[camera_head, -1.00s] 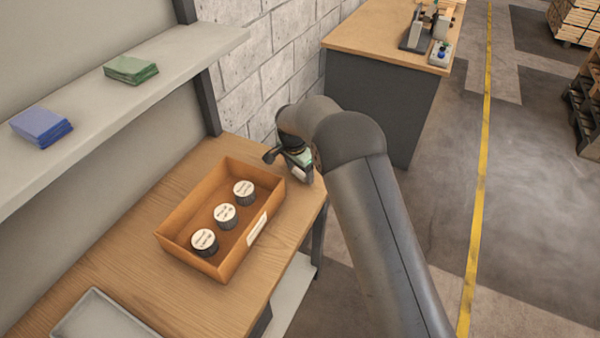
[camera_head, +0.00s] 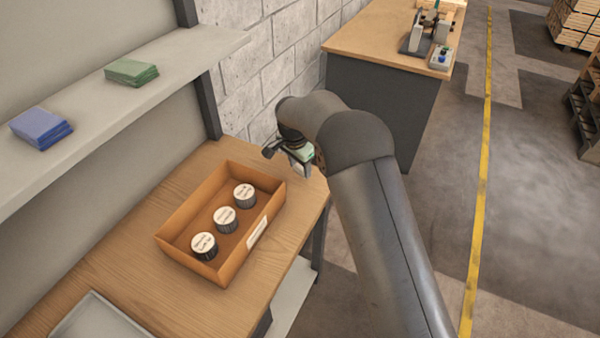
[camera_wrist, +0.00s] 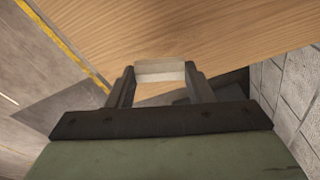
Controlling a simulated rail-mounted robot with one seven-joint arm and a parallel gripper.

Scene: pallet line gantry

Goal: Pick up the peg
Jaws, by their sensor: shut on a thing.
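My gripper (camera_wrist: 160,76) is shut on the peg (camera_wrist: 160,70), a pale, off-white piece seen as a short block between the two dark fingers in the wrist view. Most of its length is hidden from that camera. In the head view my gripper (camera_head: 299,167) is over the far right end of the wooden bench (camera_head: 120,262), beyond the orange box. The arm and wrist partly cover the peg there. The bench top shows behind the peg in the wrist view.
An orange box (camera_head: 172,222) holding three dark, white-topped round pieces stands on the bench. A grey tray (camera_head: 95,318) lies at the near left. A shelf (camera_head: 180,62) with green and blue stacks runs above. A block wall (camera_head: 250,75) is close behind the gripper.

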